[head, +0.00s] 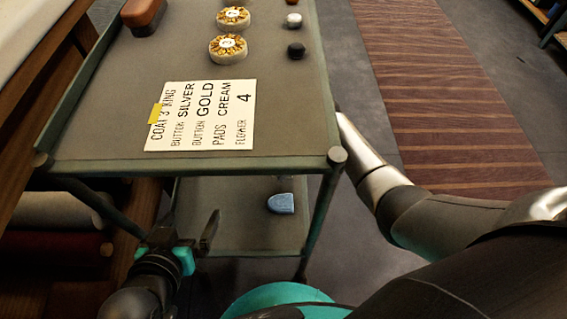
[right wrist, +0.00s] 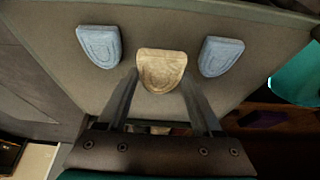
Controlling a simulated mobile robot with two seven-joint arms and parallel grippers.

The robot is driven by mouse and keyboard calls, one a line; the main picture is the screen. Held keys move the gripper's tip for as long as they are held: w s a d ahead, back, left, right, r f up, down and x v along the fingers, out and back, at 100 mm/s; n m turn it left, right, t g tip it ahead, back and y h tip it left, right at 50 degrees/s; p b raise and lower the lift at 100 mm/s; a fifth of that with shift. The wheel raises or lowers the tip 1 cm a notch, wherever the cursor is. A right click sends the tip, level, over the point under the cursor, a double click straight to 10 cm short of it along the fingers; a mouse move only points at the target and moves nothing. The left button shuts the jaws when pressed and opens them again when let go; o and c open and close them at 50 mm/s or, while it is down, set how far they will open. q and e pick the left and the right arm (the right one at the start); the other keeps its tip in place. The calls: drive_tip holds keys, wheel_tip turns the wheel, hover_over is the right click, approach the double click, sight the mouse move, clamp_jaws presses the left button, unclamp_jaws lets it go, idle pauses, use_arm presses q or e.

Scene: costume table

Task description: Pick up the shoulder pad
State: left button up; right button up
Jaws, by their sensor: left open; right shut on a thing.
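A cream shoulder pad (right wrist: 161,70) with a stitched, rounded outline sits between the fingertips of my right gripper (right wrist: 160,88) in the right wrist view. That gripper is shut on it. Two blue pads lie on the shelf surface, one to its left (right wrist: 100,46) and one to its right (right wrist: 220,56). In the head view one blue pad (head: 281,203) shows on the lower shelf (head: 240,232); the cream pad and my right gripper are hidden under the cart top. My left gripper (head: 184,232) is open and empty beside the cart's front left.
The cart top (head: 290,100) carries a card (head: 203,116) reading "PADS CREAM", gold rosettes (head: 228,47), small round buttons (head: 296,50) and a brown brush-like block (head: 143,14). A cart leg (head: 324,205) stands beside my right arm. Fabric rolls (head: 50,212) lie at left.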

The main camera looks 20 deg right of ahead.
wheel_tip(320, 180, up, 5)
drive_tip(key=p, duration=0.2)
drive_tip(key=shift+f+p, duration=0.2)
drive_tip(key=shift+p, duration=0.2)
use_arm(q)
drive_tip(key=s+a+f+g+y, duration=0.1)
drive_tip(key=s+a+g+y, duration=0.1)
drive_tip(key=s+a+g, duration=0.3)
drive_tip(key=shift+a+f+n+y+p, duration=0.15)
drive_tip(key=shift+a+n+y+p, duration=0.15)
drive_tip(key=shift+a+y+p, duration=0.15)
use_arm(e)
drive_tip(key=shift+r, duration=0.7)
